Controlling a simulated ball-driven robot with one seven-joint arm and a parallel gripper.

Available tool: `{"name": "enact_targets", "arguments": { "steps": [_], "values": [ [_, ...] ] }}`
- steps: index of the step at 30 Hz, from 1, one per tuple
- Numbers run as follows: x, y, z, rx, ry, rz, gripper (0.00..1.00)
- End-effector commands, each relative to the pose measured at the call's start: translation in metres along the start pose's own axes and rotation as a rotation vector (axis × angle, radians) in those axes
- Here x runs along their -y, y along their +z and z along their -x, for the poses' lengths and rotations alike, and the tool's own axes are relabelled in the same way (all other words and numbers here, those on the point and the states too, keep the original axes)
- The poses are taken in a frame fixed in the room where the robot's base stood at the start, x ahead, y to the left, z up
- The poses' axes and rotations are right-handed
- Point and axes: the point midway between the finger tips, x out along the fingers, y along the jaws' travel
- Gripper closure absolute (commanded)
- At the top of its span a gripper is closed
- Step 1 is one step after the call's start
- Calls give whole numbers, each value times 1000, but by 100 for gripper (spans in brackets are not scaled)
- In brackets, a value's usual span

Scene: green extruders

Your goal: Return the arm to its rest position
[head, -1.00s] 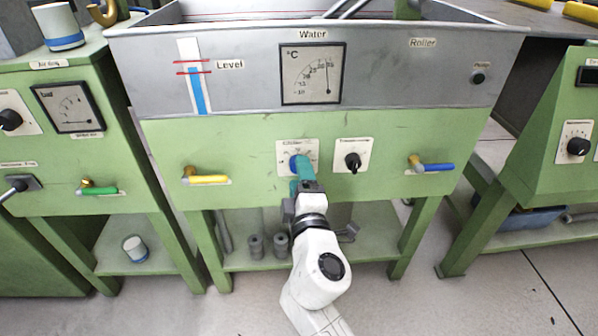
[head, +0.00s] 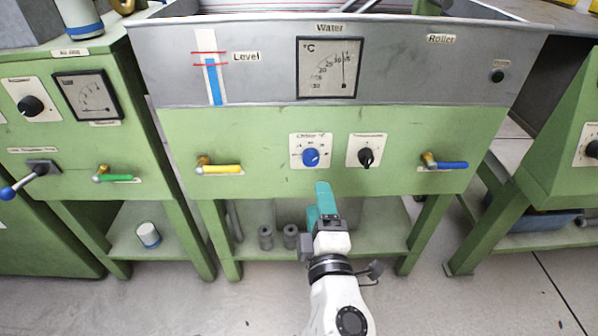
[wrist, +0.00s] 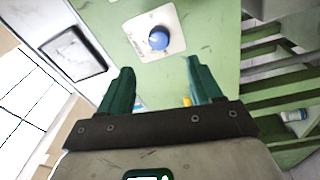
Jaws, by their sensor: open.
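My gripper (head: 326,200) has teal fingers and is held in front of the green panel, below the blue chiller knob (head: 311,157) in the head view. In the wrist view my gripper (wrist: 157,82) shows two teal fingers spread apart with nothing between them. The blue knob (wrist: 158,38) on its white plate lies beyond the fingertips and apart from them. My white arm reaches up from the bottom of the head view.
A black knob (head: 366,157) is right of the blue one. A yellow-handled valve (head: 220,169) and a blue-handled valve (head: 447,164) stick out from the panel. The shelf (head: 385,240) below carries grey cylinders (head: 290,236). The grey water tank (head: 420,75) is above.

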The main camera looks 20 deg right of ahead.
Motion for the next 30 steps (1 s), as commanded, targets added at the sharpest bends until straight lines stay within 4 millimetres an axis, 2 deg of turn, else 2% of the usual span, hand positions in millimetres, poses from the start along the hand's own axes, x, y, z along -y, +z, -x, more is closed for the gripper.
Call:
{"name": "enact_targets", "arguments": {
  "steps": [5,7,8,11,13,16,18,20,24,30],
  "values": [
    [0,2,0,7,-3,-5,36],
    [4,19,1,52,-26,-44,36],
    [6,29,2,81,-42,-69,36],
    [22,78,12,227,-124,-194,36],
    [42,118,26,360,-211,-307,36],
    [76,169,59,558,-360,-473,36],
    [101,193,89,687,-479,-581,36],
    [120,207,116,784,-579,-660,36],
    [151,218,173,952,-796,-791,36],
    [172,212,243,1105,-1071,-901,36]
  ]
}}
